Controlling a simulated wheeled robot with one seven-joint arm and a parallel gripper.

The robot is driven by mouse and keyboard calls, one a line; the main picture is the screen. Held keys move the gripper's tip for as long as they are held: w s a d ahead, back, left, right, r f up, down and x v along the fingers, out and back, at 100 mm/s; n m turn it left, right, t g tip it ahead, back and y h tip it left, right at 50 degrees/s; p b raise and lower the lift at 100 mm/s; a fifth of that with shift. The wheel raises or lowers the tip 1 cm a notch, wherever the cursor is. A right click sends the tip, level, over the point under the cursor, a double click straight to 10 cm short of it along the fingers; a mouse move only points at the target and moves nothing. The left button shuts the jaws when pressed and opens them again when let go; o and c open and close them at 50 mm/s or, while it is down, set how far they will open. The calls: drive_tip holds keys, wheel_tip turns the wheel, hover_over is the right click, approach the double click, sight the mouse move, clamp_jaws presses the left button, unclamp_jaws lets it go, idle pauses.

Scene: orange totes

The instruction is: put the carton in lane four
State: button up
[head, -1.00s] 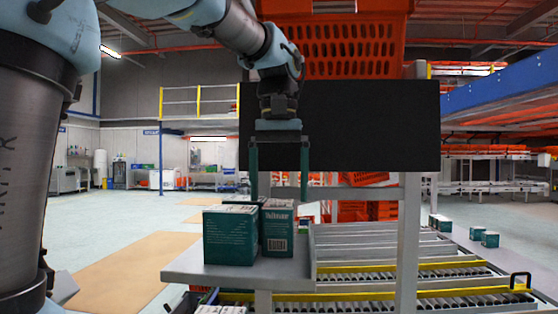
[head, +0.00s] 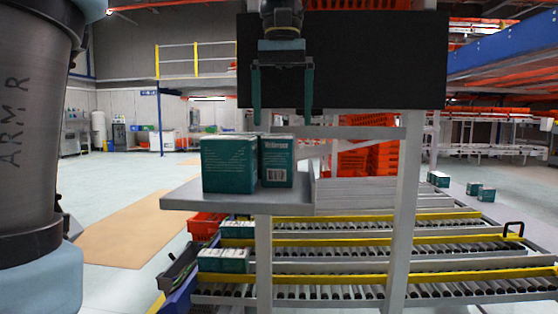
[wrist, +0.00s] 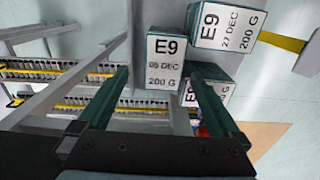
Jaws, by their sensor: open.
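Several teal cartons with white tops stand close together on a small grey shelf. The front left carton (head: 229,165) and the front right carton (head: 277,162) are clearest in the head view; others behind are mostly hidden. My gripper (head: 283,92) is open and empty above them, fingers pointing down. In the wrist view, a carton marked E9 05 DEC (wrist: 163,60) shows between the fingertips of my gripper (wrist: 159,72). A carton marked E9 27 DEC (wrist: 222,26) is to its upper right, and a third E9 carton (wrist: 213,91) is partly behind the right finger. Lane numbers cannot be read.
Roller lanes with yellow rails (head: 400,241) run below and right of the shelf (head: 180,199). Two cartons lie at their left ends, one higher (head: 238,229) and one lower (head: 222,260). A grey post (head: 404,210) and a black panel (head: 380,60) stand behind the gripper.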

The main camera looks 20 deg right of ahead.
sight(279, 134)
drive_tip(key=shift+s+a+f+p, duration=0.1)
drive_tip(key=shift+a+f+p, duration=0.15)
drive_tip(key=shift+f, duration=1.45)
drive_tip(key=shift+s+a+f+p, duration=0.1)
drive_tip(key=shift+f+p, duration=0.1)
drive_tip(key=shift+f, duration=1.5)
drive_tip(key=shift+w, duration=0.1)
clamp_jaws()
drive_tip(key=shift+r, duration=0.1)
